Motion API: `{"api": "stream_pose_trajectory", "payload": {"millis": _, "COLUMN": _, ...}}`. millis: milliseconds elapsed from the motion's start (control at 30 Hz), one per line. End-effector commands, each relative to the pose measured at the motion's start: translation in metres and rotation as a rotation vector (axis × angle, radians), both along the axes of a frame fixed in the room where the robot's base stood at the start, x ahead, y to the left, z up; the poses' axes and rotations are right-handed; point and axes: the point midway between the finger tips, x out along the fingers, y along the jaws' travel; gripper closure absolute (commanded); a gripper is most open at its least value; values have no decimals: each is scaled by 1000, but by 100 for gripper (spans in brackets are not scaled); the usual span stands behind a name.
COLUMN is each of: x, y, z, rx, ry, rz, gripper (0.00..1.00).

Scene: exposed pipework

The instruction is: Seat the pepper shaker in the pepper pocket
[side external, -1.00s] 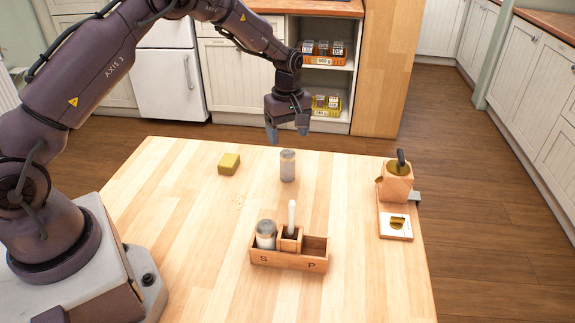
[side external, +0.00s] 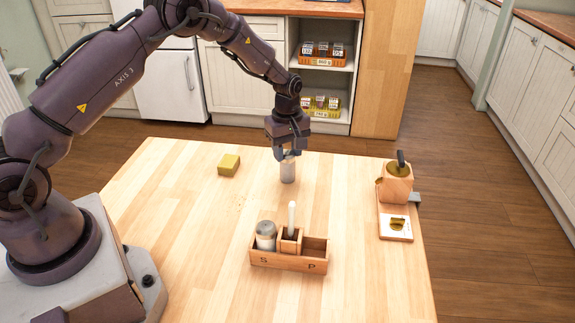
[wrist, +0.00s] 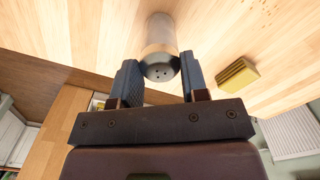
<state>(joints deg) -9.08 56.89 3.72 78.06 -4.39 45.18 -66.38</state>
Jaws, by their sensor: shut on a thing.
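The pepper shaker (side external: 288,172), a pale cylinder with a metal cap, stands upright on the table. My gripper (side external: 287,157) is over it from above, shut on its top. In the wrist view the shaker (wrist: 160,45) shows its holed cap between my two fingers (wrist: 160,78). The wooden caddy (side external: 290,262) stands nearer the camera, marked S on the left and P on the right. Its P pocket (side external: 315,247) is empty. A salt shaker (side external: 265,236) sits in the S pocket, and a middle compartment holds a white-handled tool (side external: 292,217).
A yellow block (side external: 229,164) lies left of the pepper shaker; it also shows in the wrist view (wrist: 237,75).

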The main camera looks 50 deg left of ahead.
Motion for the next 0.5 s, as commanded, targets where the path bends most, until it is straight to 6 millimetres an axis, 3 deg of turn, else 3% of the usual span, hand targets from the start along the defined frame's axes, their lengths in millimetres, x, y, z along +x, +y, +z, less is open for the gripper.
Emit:
{"api": "stream_pose_trajectory", "payload": {"millis": 267, "x": 0, "y": 0, "z": 5, "rx": 1, "ry": -1, "rz": 0, "gripper": 96}}
{"api": "stream_pose_trajectory", "payload": {"millis": 500, "x": -2, "y": -1, "z": 37, "rx": 0, "ry": -4, "rz": 0, "gripper": 96}}
